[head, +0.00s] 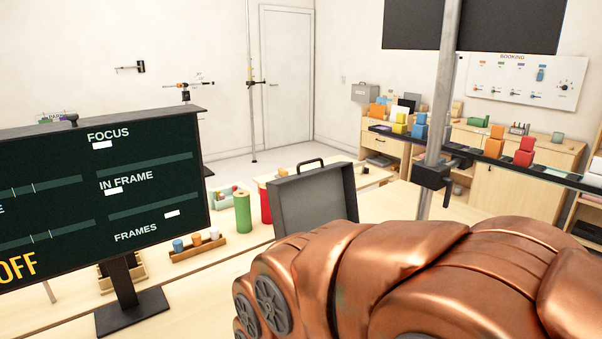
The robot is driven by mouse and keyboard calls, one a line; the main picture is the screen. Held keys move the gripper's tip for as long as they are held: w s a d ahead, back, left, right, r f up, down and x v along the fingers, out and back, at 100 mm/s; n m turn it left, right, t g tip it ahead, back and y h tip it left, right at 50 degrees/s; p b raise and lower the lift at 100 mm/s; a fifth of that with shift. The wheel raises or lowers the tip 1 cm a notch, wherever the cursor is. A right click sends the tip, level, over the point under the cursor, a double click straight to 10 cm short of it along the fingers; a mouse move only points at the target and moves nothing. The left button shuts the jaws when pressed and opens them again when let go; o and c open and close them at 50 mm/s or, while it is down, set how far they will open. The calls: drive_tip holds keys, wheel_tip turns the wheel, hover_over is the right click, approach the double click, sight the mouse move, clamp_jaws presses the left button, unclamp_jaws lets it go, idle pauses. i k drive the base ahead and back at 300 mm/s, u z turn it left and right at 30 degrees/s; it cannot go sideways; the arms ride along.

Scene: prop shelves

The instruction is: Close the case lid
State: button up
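A dark grey case lid (318,200) stands raised, with a black handle on its top edge, in the middle of the head view. Its hollow inner side faces me. The lower part of the case is hidden behind my copper-coloured arm, which fills the bottom right. My gripper does not show, so its place relative to the lid cannot be seen.
A dark screen (110,190) on a black stand is at left. A green cylinder (243,212) and a red cylinder (265,203) stand left of the lid. A grey pole (440,100) rises at right, by a dark rail bearing coloured blocks (493,142).

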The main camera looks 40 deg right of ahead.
sight(306, 201)
drive_tip(key=k, duration=1.15)
drive_tip(key=z, duration=1.15)
drive_tip(key=i, duration=1.25)
drive_tip(key=u, duration=0.4)
